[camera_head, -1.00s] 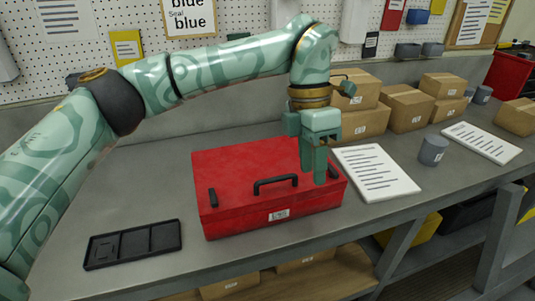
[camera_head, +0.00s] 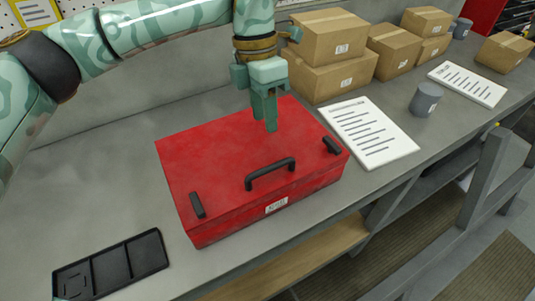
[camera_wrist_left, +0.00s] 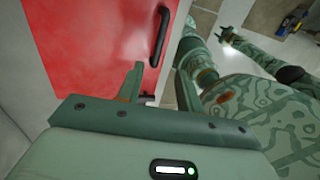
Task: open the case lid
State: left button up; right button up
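The red case (camera_head: 225,155) stands on the bench with its lid shut. Its black handle (camera_head: 270,174) is at the front, between a left latch (camera_head: 197,205) and a right latch (camera_head: 332,146), which lies at a different slant. My left gripper (camera_head: 265,122) points down over the rear right part of the lid, behind the handle. I cannot tell whether its tips touch the lid. In the left wrist view, the gripper (camera_wrist_left: 158,82) has its fingers apart with nothing between them; the red case (camera_wrist_left: 90,45) and handle (camera_wrist_left: 160,35) lie beyond. My right gripper (camera_wrist_left: 228,35) shows small there.
A black compartment tray (camera_head: 110,268) lies left of the case. A printed sheet (camera_head: 368,133) and a grey cup (camera_head: 425,99) are to the right. Several cardboard boxes (camera_head: 325,78) stand behind. The bench between tray and case is clear.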

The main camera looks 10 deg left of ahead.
aim_at(270, 166)
pick_arm(q)
jog(key=f, duration=0.3)
jog(key=s+f, duration=0.1)
jog(key=f, duration=0.3)
jog(key=d+f, duration=0.1)
jog(key=f, duration=0.3)
jog(key=shift+s+d+f, duration=0.1)
jog(key=shift+s, duration=0.25)
grip_shut()
